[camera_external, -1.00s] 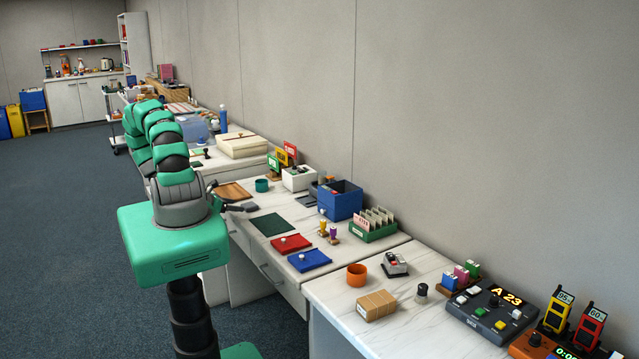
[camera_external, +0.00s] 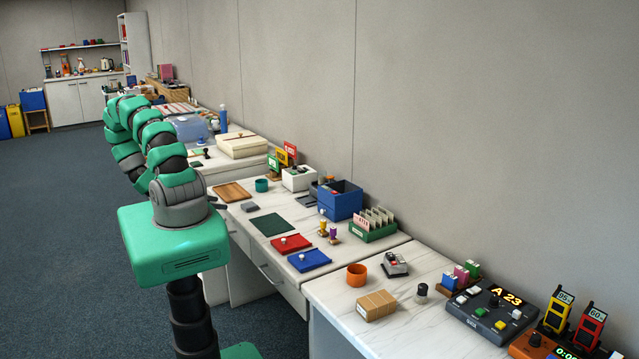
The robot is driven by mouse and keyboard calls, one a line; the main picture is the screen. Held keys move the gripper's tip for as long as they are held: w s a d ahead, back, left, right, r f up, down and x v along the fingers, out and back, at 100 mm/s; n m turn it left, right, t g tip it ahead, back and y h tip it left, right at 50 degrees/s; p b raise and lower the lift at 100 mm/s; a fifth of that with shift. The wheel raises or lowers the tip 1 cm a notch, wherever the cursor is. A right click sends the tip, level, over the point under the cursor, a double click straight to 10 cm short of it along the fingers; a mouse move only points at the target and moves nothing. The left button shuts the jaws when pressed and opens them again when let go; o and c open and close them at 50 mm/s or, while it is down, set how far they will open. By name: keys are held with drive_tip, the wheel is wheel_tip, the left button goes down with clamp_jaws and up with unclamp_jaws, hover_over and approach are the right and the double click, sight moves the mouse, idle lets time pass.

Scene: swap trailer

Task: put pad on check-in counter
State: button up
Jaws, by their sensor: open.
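A small dark grey block, which looks like the pad (camera_external: 250,207), lies flat on the white marbled counter (camera_external: 268,206). It sits between the wooden tray and the dark green mat, near the counter's front edge. I cannot tell from a label which counter is the check-in counter. My gripper (camera_external: 216,203) shows only as a small dark part at the counter's left front edge; my green arm hides the rest. It is open, and a gap separates it from the grey pad.
The wooden tray (camera_external: 232,192) and teal cup (camera_external: 261,185) are behind the pad. The green mat (camera_external: 269,226), red pad-like plate (camera_external: 290,244) and blue plate (camera_external: 309,260) lie nearer. A blue bin (camera_external: 340,203) stands toward the wall.

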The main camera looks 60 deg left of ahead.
drive_tip(key=w+d+r+m+g+h, duration=0.2)
drive_tip(key=w+r+m+g, duration=0.1)
drive_tip(key=w+r+m, duration=0.85)
drive_tip(key=w+d+r+m+g+h, duration=0.2)
drive_tip(key=w+r+m+g, duration=0.2)
drive_tip(key=w+r+m, duration=0.8)
drive_tip(key=w+d+r+m+t+y, duration=0.1)
drive_tip(key=w+d+r+m, duration=0.25)
drive_tip(key=r, duration=0.55)
drive_tip(key=w+d+r+m+t+y, duration=0.1)
drive_tip(key=w+d+r+m+y, duration=0.2)
drive_tip(key=r, duration=0.5)
drive_tip(key=d+r+m+t, duration=0.2)
drive_tip(key=d+r, duration=0.4)
drive_tip(key=r, duration=0.5)
drive_tip(key=d+r+m+t, duration=0.2)
drive_tip(key=d+r, duration=0.5)
drive_tip(key=r, duration=0.4)
drive_tip(key=shift+o, duration=0.4)
drive_tip(key=s+d+r+m+t, duration=0.1)
drive_tip(key=s+d+r, duration=0.1)
drive_tip(key=r, duration=0.2)
drive_tip(key=s+d+r+m+t, duration=0.1)
drive_tip(key=s+d+r, duration=0.1)
drive_tip(key=r, duration=0.3)
drive_tip(key=s+d+r+t+h, duration=0.1)
drive_tip(key=s+d+r, duration=0.1)
drive_tip(key=r, duration=0.2)
drive_tip(key=shift+d+r+m, duration=0.15)
drive_tip(key=shift+d+m, duration=0.25)
